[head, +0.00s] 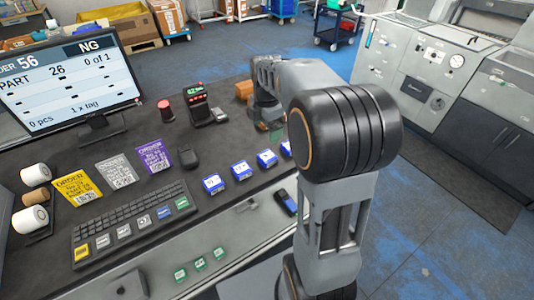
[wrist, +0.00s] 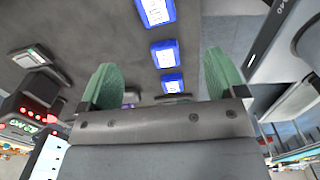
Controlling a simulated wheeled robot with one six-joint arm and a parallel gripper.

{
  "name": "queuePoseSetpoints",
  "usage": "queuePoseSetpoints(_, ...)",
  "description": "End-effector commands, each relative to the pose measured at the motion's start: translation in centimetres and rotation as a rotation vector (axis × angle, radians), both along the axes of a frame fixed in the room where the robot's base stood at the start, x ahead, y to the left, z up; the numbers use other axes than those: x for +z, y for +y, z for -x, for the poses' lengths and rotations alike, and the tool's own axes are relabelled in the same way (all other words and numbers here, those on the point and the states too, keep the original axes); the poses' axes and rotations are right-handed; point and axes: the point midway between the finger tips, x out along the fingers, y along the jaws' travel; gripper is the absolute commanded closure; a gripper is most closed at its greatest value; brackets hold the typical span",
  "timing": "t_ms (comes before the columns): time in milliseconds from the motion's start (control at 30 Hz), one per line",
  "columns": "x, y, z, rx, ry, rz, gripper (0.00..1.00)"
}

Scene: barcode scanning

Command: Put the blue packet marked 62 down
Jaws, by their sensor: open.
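Several blue packets with white labels lie in a slanting row on the dark table, among them ones at the left (head: 213,184), in the middle (head: 241,170) and farther right (head: 267,158). The marks are too small to read, so I cannot tell which is 62. My arm partly covers the rightmost one (head: 287,149). In the wrist view, my gripper (wrist: 160,78) has its two green fingers wide apart, with no packet seen held between them. Blue packets also show beyond it, a near one (wrist: 155,12), another (wrist: 165,54) and a third (wrist: 172,83).
A monitor (head: 72,78) reads order 56, part 26, NG. A keyboard (head: 130,222), mouse (head: 188,157), yellow (head: 77,188), grey (head: 116,172) and purple (head: 152,157) tags lie left of the packets. Bare table lies around the packets.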

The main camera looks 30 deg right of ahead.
Motion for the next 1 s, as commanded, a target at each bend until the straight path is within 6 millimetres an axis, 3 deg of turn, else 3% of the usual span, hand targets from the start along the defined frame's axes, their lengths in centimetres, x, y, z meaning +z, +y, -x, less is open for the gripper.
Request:
queuePoseSetpoints(167,-1.0,-0.7,-0.7,0.096,0.018,-0.003,0.11)
queuePoseSetpoints(500,-6.7,-0.8,-0.8,0.109,0.019,-0.004,0.11)
queuePoseSetpoints(833,-8.9,-0.7,-0.7,0.108,0.018,-0.003,0.11)
queuePoseSetpoints(1000,-11.1,-0.6,-0.7,0.108,0.019,-0.004,0.11)
